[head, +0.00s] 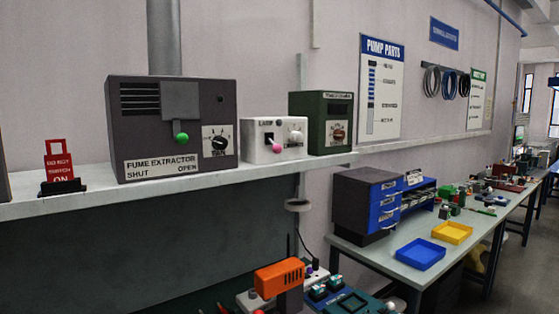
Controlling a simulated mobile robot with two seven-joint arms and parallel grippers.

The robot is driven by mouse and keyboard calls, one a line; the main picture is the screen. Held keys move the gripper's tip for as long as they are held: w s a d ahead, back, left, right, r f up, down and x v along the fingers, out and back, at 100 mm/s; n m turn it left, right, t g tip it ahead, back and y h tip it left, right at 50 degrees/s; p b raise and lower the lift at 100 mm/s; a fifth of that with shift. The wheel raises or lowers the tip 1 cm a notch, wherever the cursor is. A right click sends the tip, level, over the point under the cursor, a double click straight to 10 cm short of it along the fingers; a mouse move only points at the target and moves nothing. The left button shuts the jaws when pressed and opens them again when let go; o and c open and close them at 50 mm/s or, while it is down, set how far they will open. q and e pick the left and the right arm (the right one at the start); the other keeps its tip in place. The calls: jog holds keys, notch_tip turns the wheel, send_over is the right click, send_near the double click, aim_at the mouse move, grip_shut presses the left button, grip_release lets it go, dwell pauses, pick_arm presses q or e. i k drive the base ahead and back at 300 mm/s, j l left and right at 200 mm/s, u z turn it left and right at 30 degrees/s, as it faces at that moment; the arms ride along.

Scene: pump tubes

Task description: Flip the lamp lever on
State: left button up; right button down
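The white lamp box (252,153) stands on the grey shelf, right of the middle-left of the head view, between the fume extractor and a green box. Its label reads LAMP at the top. The lever's pink ball end (277,149) shows on the front face, beside and below a dark slot (268,137). A round dial (296,137) is to the right of the lever. The lever's shaft is too small to make out clearly. Neither of my grippers is in view.
The dark fume extractor (170,100) with a green knob (181,138) stands left of the lamp box. A green box (322,121) is close on its right. A red sign (60,162) stands far left. The shelf's front strip (230,175) is clear. An orange device (278,278) is below.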

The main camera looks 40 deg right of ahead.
aim_at(277, 148)
jog(key=l+u, duration=0.25)
jog(key=l, duration=0.85)
jog(key=i+l+u, duration=0.1)
jog(key=l, duration=0.65)
